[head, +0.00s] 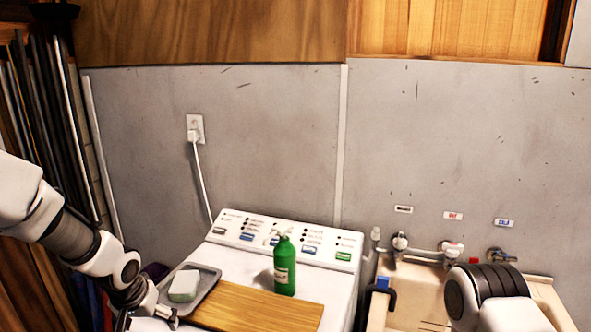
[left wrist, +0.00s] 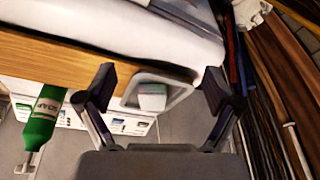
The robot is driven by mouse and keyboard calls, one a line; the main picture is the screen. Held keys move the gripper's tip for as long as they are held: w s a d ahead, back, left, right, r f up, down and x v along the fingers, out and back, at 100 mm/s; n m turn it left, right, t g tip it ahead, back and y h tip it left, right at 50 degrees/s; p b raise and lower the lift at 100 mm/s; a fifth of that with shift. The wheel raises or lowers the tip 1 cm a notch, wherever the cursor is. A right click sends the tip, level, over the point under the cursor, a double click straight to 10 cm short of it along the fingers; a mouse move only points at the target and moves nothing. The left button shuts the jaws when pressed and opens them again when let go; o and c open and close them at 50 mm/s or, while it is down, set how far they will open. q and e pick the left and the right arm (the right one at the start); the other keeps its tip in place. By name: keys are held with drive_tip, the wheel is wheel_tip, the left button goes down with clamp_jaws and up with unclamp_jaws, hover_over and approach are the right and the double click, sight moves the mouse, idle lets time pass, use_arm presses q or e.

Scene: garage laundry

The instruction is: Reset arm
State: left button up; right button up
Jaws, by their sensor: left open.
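My left gripper (head: 160,318) is low at the left in the head view, beside the left edge of the grey tray (head: 205,292). In the left wrist view my left gripper (left wrist: 158,88) has its two fingers apart with nothing held. A pale green-white block (head: 184,285) lies on the tray; it appears beyond and between the fingers in the left wrist view (left wrist: 152,97). My right arm shows at the lower right of the head view, over the sink; its gripper is out of view.
A green bottle (head: 285,266) stands upright behind the wooden board (head: 258,306) on the white washer (head: 340,277). A sink (head: 412,290) with taps is at the right. Poles and boards (head: 62,120) lean at the left. A grey wall closes the back.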

use_arm(q)
drive_tip(key=s+f+g, duration=0.2)
drive_tip(key=s+f, duration=0.1)
drive_tip(key=f, duration=0.6)
drive_tip(key=s+d+f, duration=0.1)
drive_tip(key=s+f, duration=0.5)
drive_tip(key=s, duration=0.3)
drive_tip(key=s+d+f+g+b, duration=0.1)
drive_tip(key=s+d+f, duration=0.1)
drive_tip(key=s+f, duration=0.5)
drive_tip(key=s+d+f+g+b, duration=0.1)
drive_tip(key=s+f, duration=0.6)
drive_tip(key=s, duration=0.6)
drive_tip(key=shift+d+f+h, duration=0.15)
drive_tip(key=shift+d+h, duration=0.15)
drive_tip(key=shift+d, duration=0.1)
use_arm(e)
drive_tip(key=shift+w+f, duration=0.25)
drive_tip(key=shift+f, duration=0.85)
